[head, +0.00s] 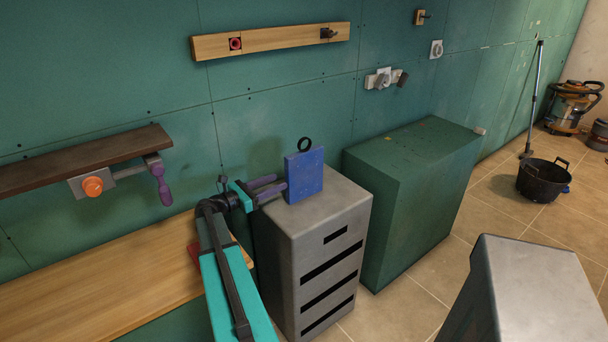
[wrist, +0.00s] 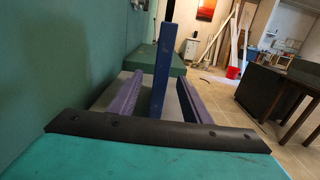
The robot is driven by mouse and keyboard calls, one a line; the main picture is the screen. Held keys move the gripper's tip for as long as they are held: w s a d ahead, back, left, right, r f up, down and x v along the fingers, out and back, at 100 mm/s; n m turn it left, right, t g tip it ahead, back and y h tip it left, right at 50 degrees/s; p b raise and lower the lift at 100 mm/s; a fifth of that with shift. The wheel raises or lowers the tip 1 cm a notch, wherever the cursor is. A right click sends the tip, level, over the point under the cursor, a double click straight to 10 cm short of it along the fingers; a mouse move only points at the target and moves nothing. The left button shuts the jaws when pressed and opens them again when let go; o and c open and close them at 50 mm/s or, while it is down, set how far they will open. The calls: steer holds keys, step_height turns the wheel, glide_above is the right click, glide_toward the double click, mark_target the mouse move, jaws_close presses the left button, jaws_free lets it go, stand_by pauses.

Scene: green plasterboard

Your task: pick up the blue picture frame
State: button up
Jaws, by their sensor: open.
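The blue picture frame (head: 304,174) stands upright on top of a grey cabinet (head: 328,214), with a dark ring at its top edge. In the wrist view the frame (wrist: 162,65) shows edge-on as a narrow blue upright. My gripper (head: 278,185) has purple fingers and is at the frame's left side in the head view. In the wrist view my gripper (wrist: 168,95) is open, with one finger on each side of the frame. Gaps show between the frame and both fingers. The fingertips are partly hidden by the frame in the head view.
A green box (head: 415,185) stands right of the grey cabinet. The green wall (head: 280,70) is close behind. A wooden bench (head: 110,275) and a shelf with a clamp (head: 93,186) are at left. Another grey cabinet (head: 540,290) stands at front right. Floor at right is partly clear.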

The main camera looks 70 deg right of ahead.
mark_target(305, 171)
steer(key=p+x, duration=0.1)
steer(key=x, duration=0.7)
steer(key=shift+p, duration=0.3)
steer(key=shift+s+d, duration=0.1)
steer(key=shift+s, duration=0.05)
steer(key=shift+p+x, duration=1)
steer(key=shift+x, duration=1.65)
steer(key=shift+s, duration=0.15)
steer(key=shift+c, duration=0.2)
jaws_close()
